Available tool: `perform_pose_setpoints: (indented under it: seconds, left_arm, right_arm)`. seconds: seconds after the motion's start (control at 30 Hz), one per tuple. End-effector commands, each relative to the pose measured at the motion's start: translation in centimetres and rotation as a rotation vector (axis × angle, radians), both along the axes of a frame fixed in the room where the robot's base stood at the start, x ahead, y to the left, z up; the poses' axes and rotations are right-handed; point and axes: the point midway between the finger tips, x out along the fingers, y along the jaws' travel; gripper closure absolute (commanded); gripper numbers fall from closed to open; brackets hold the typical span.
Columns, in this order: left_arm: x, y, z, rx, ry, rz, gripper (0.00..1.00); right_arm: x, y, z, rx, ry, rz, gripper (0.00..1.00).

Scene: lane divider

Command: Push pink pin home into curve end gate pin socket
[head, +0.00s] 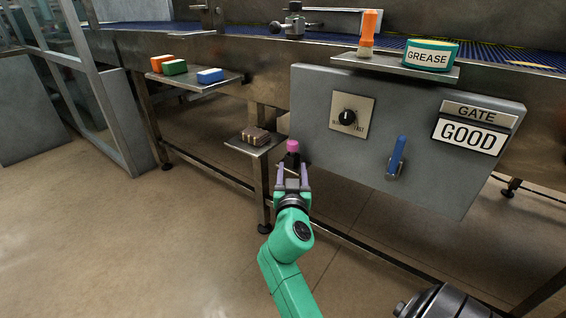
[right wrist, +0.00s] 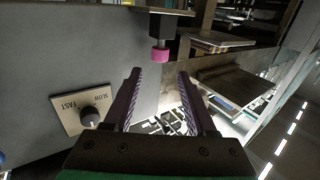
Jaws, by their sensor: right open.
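The pink pin (head: 292,146) shows its pink head at the left end of the grey control panel, above a dark post or block. In the right wrist view the pin (right wrist: 161,56) stands out from a dark block (right wrist: 160,27), which looks like its socket; how deep it sits cannot be told. My right gripper (head: 292,180) is open and empty, with its purple fingers pointing toward the pin. In the right wrist view the pin is beyond the fingertips (right wrist: 158,75), roughly in line with the gap and apart from them. My left gripper is not in view.
The grey panel (head: 315,130) carries a speed knob (head: 347,117), a blue lever (head: 397,155) and a GATE GOOD sign (head: 467,137). A small shelf (head: 262,148) with a brown stack (head: 256,136) is left of the pin. Coloured blocks (head: 175,67) sit farther left.

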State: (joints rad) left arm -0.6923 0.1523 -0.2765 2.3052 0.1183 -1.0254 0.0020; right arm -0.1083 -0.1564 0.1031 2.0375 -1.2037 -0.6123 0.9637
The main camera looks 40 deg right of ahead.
Motion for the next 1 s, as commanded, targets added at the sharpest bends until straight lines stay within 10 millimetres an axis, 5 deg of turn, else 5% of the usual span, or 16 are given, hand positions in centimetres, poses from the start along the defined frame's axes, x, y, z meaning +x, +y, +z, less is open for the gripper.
perform_pose_setpoints:
  seconds: [0.2,0.53,0.83,1.0]
  left_arm:
    - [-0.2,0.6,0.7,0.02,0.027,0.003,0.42]
    - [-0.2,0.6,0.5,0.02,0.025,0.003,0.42]
    - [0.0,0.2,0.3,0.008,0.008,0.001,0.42]
    - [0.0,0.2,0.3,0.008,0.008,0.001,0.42]
  right_arm:
    - [4.4,-3.5,0.3,-0.004,0.002,0.002,0.43]
    - [8.4,-7.0,0.6,-0.005,0.004,0.003,0.43]
    - [9.4,-7.7,0.5,0.0,0.004,0.005,0.43]
    - [9.4,-7.7,0.5,-0.001,0.005,0.005,1.0]
